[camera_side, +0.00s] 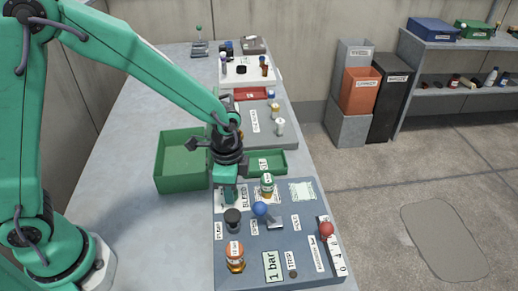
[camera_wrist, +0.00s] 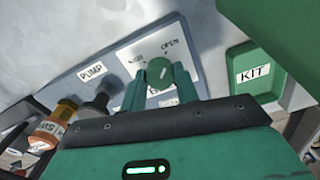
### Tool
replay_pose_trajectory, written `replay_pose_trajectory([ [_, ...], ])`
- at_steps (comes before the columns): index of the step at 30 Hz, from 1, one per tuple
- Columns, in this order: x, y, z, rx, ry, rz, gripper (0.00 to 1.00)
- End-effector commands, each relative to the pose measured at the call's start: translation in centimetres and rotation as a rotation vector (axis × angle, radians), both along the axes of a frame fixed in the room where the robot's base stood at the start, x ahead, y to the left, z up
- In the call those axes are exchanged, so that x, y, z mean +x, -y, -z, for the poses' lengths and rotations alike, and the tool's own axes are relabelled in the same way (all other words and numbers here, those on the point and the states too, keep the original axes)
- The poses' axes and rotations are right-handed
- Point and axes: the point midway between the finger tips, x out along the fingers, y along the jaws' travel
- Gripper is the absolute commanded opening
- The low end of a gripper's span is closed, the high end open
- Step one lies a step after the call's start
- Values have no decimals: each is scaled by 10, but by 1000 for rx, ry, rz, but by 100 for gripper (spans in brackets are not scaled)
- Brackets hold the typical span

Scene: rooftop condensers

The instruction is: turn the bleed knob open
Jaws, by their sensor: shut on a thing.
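The green bleed knob (camera_wrist: 160,71) sits on a white plate (camera_wrist: 190,62) marked OPEN at the upper right, with a second, blurred word at the left. A pale pointer line shows on the knob, but its exact direction is hard to read. My gripper (camera_wrist: 161,84) is shut on the knob, one finger on each side. In the side view my gripper (camera_side: 229,198) points down at the far left part of the grey panel (camera_side: 300,270), beside the BLEED label (camera_side: 245,197). The knob is hidden there by my fingers.
A green KIT tray (camera_side: 280,163) and a larger green bin (camera_side: 160,180) lie behind.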

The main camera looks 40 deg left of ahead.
Motion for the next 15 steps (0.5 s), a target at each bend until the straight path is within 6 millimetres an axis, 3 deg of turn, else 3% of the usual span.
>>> replay_pose_trajectory([
  [10,0,0,-1,0,1,6,8],
  [11,0,0,-1,0,1,6,32],
  [14,0,0,-1,0,1,6,52],
  [15,0,0,-1,0,1,5,52],
])
